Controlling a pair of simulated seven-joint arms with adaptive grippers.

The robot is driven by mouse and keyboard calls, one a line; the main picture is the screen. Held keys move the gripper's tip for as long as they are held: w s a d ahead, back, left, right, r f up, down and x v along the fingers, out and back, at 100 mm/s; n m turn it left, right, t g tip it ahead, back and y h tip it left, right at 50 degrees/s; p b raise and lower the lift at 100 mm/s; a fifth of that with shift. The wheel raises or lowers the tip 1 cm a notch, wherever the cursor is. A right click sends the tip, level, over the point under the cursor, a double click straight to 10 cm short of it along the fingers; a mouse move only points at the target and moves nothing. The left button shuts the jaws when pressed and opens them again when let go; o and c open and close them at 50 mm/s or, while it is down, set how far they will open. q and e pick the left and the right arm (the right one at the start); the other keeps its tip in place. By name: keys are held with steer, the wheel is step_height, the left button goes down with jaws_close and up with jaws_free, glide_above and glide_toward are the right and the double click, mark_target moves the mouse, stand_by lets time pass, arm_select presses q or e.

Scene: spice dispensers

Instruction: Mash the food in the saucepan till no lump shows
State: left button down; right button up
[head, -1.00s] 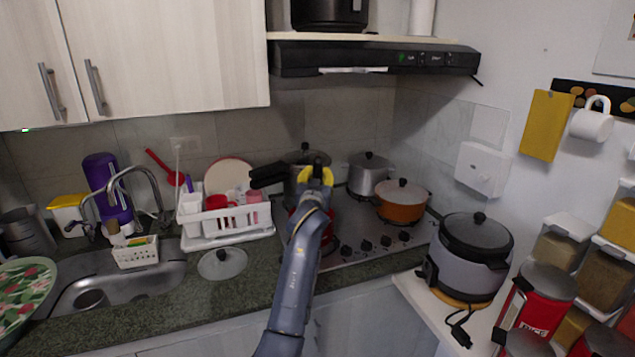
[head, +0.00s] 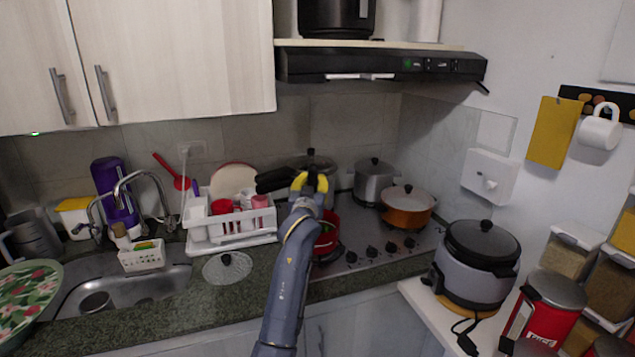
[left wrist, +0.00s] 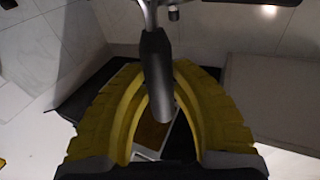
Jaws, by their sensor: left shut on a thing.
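My left gripper (head: 311,184), with yellow fingers, is over the front left of the stove. In the left wrist view its fingers (left wrist: 160,115) are closed around the dark handle of a masher-like tool (left wrist: 156,75), with metal rods at the top of the picture. The tool's working end is out of that view, and in the head view my gripper and arm hide the tool. A red saucepan (head: 328,236) stands on the stove, just below and right of the gripper, partly hidden by my arm. Its food cannot be seen. My right gripper is not in view.
A steel pressure cooker (head: 320,170) with a black handle stands behind my gripper. A grey pot (head: 374,184) and an orange pot (head: 407,208) stand to the right. A white dish rack (head: 232,228) and a glass lid (head: 227,266) are at left. The range hood (head: 380,66) hangs above.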

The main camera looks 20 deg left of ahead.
arm_select(q)
steer(key=shift+f, duration=1.05)
steer(key=shift+r, duration=0.1)
steer(key=shift+r, duration=1)
steer(key=shift+d, duration=0.15)
